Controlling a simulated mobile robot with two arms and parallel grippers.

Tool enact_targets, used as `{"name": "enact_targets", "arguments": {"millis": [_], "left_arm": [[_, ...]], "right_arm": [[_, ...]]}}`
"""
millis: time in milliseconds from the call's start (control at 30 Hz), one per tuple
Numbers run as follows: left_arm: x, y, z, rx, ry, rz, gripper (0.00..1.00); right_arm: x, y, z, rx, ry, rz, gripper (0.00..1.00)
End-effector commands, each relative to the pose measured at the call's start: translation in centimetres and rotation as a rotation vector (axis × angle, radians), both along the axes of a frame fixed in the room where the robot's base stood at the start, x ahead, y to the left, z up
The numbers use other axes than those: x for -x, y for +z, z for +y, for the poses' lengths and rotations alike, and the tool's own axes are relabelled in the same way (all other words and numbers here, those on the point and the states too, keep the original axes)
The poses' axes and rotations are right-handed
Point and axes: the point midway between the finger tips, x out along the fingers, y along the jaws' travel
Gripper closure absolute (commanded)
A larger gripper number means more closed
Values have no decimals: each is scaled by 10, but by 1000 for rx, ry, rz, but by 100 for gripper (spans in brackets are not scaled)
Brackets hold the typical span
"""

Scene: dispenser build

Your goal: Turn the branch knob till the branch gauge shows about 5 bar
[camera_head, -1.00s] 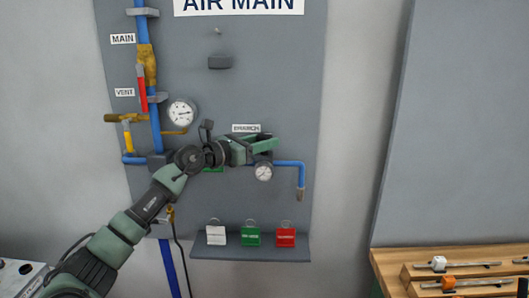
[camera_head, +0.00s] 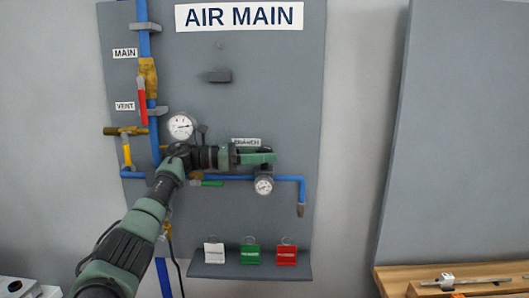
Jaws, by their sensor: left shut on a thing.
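The branch gauge (camera_head: 264,187) is a small round white dial on the blue branch pipe. Its needle is too small to read. My left gripper (camera_head: 268,157) comes in from the left, just above this gauge and below the BRANCH label (camera_head: 246,142). Its green fingers are shut at the branch knob, which they and the gripper body hide almost wholly. A dark regulator body (camera_head: 264,174) shows just under the fingers. My right gripper is not in view.
A larger gauge (camera_head: 181,126) sits up and left of the gripper. A red lever (camera_head: 141,106), a yellow lever (camera_head: 127,152) and a green lever (camera_head: 212,183) are on the pipes. White, green and red tags (camera_head: 286,256) hang over a ledge below. A wooden bench (camera_head: 450,276) stands at the right.

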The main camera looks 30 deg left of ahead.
Motion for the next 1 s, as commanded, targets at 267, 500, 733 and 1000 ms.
{"name": "enact_targets", "arguments": {"millis": [267, 500, 733, 1000], "left_arm": [[0, 2, 0, 2, -53, -2, 100], [0, 1, 0, 0, -67, -1, 100], [0, 0, 0, -1, -67, -1, 100], [0, 0, 0, -1, -67, -1, 53]], "right_arm": [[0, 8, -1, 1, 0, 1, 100], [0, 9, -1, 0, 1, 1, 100], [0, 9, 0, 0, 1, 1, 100], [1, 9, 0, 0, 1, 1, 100]]}}
